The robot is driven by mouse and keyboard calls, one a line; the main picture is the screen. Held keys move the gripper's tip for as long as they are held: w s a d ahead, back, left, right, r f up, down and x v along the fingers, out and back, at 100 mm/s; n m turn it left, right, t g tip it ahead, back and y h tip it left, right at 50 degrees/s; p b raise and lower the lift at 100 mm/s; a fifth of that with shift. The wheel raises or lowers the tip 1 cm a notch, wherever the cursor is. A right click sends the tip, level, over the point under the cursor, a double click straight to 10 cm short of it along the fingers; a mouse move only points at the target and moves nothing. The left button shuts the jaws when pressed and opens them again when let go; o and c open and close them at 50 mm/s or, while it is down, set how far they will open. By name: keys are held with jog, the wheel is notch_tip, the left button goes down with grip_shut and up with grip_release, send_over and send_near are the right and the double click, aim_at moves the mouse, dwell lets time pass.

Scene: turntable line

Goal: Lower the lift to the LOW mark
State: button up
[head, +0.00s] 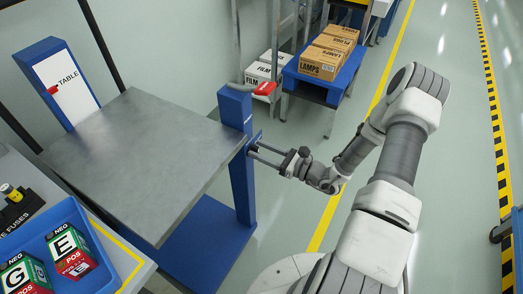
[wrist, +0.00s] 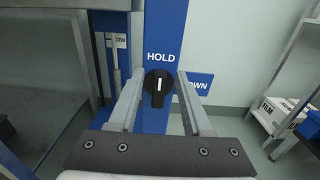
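The lift has a grey metal table top (head: 140,150) on a blue base, with a blue post (head: 238,115) at its right.
A blue tray (head: 118,262) with battery boxes stands on a bench at the lower left. A blue stand (head: 318,84) with LAMPS cartons and white FILM boxes (head: 264,74) are behind the post. A red-tipped handle (head: 264,88) tops the post.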

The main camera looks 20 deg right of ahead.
grip_shut()
